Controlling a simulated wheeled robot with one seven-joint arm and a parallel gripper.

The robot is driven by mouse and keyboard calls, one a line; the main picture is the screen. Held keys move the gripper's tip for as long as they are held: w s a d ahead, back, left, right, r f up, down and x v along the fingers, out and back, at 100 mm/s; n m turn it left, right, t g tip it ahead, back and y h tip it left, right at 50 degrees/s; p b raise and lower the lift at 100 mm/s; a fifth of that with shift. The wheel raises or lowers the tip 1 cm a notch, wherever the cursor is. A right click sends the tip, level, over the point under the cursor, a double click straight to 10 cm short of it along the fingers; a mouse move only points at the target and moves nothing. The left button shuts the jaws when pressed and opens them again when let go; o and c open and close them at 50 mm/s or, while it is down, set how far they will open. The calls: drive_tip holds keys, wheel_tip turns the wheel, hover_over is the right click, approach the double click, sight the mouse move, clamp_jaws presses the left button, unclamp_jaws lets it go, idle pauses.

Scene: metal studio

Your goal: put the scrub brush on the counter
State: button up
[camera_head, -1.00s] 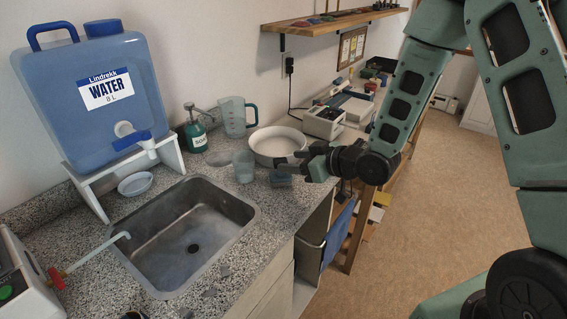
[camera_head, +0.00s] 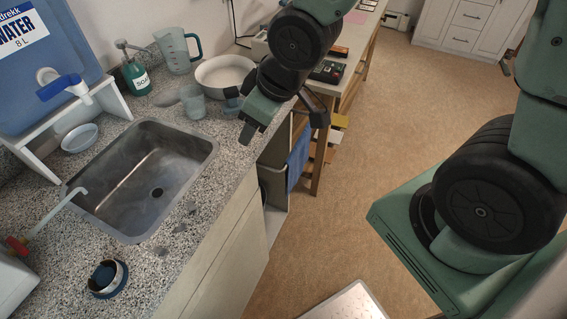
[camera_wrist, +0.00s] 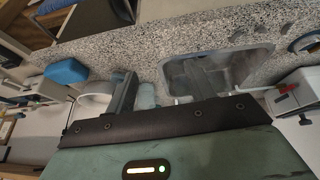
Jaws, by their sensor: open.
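My gripper (camera_head: 256,122) is open and empty over the front edge of the counter (camera_head: 205,207), right of the sink. Its two fingers also show spread apart in the wrist view (camera_wrist: 160,88). A small grey-blue block (camera_head: 232,97) sits behind the gripper, partly covered by it. A round dark-blue and black object with a pale band (camera_head: 107,277) lies on the counter in front of the sink, well away from my gripper; it shows at the wrist view's right edge (camera_wrist: 306,42). I cannot tell whether either is the scrub brush.
The metal sink (camera_head: 140,185) opens left of my gripper. A clear cup (camera_head: 193,101), white basin (camera_head: 223,73), measuring jug (camera_head: 176,52) and soap bottle (camera_head: 135,77) stand behind. A blue cloth (camera_head: 298,158) hangs below the counter. Counter around the round object is mostly clear.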

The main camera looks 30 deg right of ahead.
drive_tip(key=s+a+r+g+h, duration=0.1)
drive_tip(key=s+r+g, duration=0.1)
drive_tip(key=s, duration=0.5)
drive_tip(key=s+a+r+g+h, duration=0.1)
drive_tip(key=s+a+r+g, duration=0.1)
drive_tip(key=s, duration=0.6)
drive_tip(key=shift+s+g, duration=0.2)
drive_tip(key=shift+g, duration=0.1)
